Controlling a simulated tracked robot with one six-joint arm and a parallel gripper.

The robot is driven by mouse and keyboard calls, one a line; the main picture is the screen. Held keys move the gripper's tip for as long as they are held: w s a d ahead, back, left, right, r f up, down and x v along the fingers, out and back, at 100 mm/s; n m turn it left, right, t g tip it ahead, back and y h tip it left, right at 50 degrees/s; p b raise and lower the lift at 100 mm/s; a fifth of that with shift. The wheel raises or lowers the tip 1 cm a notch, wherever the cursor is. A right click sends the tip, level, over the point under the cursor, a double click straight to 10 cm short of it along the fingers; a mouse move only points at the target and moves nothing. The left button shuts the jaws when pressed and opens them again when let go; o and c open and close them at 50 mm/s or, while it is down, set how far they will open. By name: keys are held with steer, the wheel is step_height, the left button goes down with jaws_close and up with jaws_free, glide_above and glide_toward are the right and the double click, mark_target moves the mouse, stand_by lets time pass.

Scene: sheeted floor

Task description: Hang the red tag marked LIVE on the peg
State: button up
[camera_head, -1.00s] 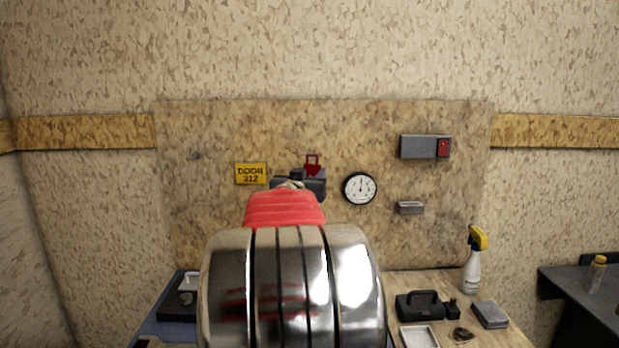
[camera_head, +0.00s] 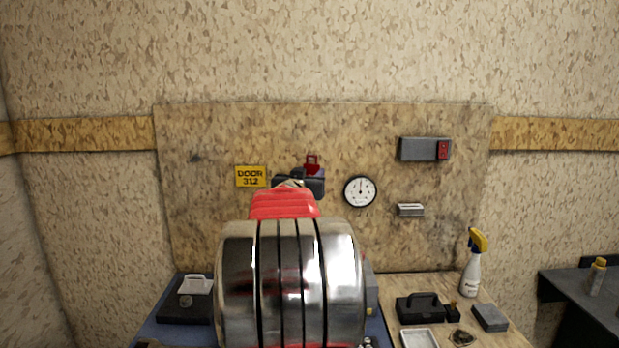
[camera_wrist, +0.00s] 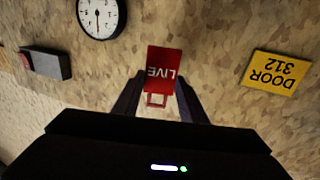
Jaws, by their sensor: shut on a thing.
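My gripper (camera_wrist: 157,103) is shut on the red tag (camera_wrist: 164,68), holding it by its looped end between the two fingers. In the wrist view the tag's white word LIVE reads upside down. In the head view only part of the red tag (camera_head: 312,161) shows above my dark gripper (camera_head: 300,183), in front of the wall board. I cannot tell the gap between tag and board. A small grey spot (camera_head: 195,159) on the board, left of the door sign, may be the peg; it is too small to be sure. No peg is clear in the wrist view.
A yellow DOOR 312 sign (camera_head: 251,176), a round gauge (camera_head: 360,191), a grey switch box (camera_head: 425,149) and a small grey holder (camera_head: 410,210) are on the board. Below stand a spray bottle (camera_head: 474,265) and a black case (camera_head: 420,307). The board's upper part is clear.

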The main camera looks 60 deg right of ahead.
mark_target(308, 173)
steer(key=shift+w+d+f, duration=0.1)
steer(key=shift+w+d, duration=0.35)
steer(key=shift+d, duration=0.35)
steer(key=shift+w+d+f, duration=0.1)
steer(key=shift+w+d, duration=0.3)
steer(key=shift+d, duration=0.4)
steer(key=shift+w+d+f, duration=0.25)
steer(key=shift+d+f, duration=0.15)
steer(key=shift+d, duration=0.1)
steer(key=o, duration=1.3)
steer(key=shift+c, duration=0.2)
steer(key=shift+a, duration=0.1)
steer(key=v, duration=1.3)
steer(key=shift+a, duration=0.3)
steer(key=shift+f, duration=0.1)
